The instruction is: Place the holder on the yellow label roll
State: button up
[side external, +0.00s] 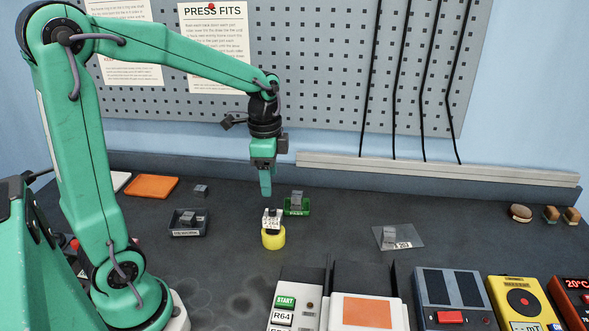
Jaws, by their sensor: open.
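The yellow label roll (273,240) stands on the dark bench near the middle. A small dark-topped block, which looks like the holder (272,212), is on top of the roll, with a white printed label (272,222) across its front. The label partly hides where block and roll meet. My gripper (265,192) points straight down just above the block. It is open and looks empty, with a small gap between its fingertips and the block. The fingers are seen edge-on, so the space between them is hidden.
A green tray (297,210) with a grey block is close behind and right of the roll. A dark tray (188,231) with grey pieces is to the left. A clear plate (410,238) holds another grey block at right. Devices, including an orange-topped one (367,311), line the front.

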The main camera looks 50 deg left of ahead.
jog(key=s+d+r+n+t, duration=0.2)
jog(key=s+d+r+n, duration=0.1)
jog(key=s, duration=0.3)
jog(key=s+d+r+n+t, duration=0.3)
jog(key=s+n, duration=0.2)
jog(key=s, duration=0.1)
jog(key=shift+d, duration=0.15)
dwell(1.1)
